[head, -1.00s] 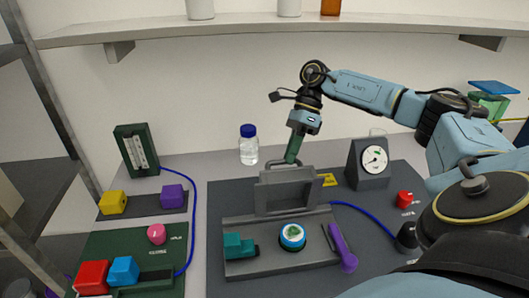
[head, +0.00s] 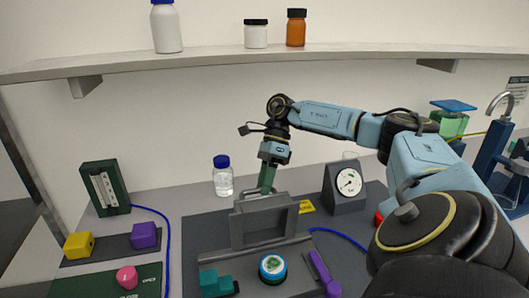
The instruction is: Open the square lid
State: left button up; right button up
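The square lid (head: 265,222) is grey and framed. It stands about upright at the back of the grey rig (head: 250,262), and its handle (head: 246,192) is at the top edge. My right gripper (head: 267,182) points down at the top of the lid, with its fingertips at the handle. The fingers are seen edge-on, so I cannot tell whether they are closed on it. A round blue-rimmed piece (head: 272,267) sits on the rig in front of the lid. My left gripper is not in view.
A teal block (head: 215,282) and a purple lever (head: 322,272) flank the round piece. A dial gauge (head: 345,188) stands right of the lid, and a blue-capped bottle (head: 223,177) stands behind left. Yellow (head: 78,245) and purple (head: 145,235) blocks are at the left. A shelf (head: 280,60) runs above.

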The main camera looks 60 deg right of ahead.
jog(key=shift+r, duration=0.25)
jog(key=shift+r, duration=0.1)
jog(key=v, duration=0.7)
jog(key=shift+s+d+r, duration=0.1)
dwell(0.4)
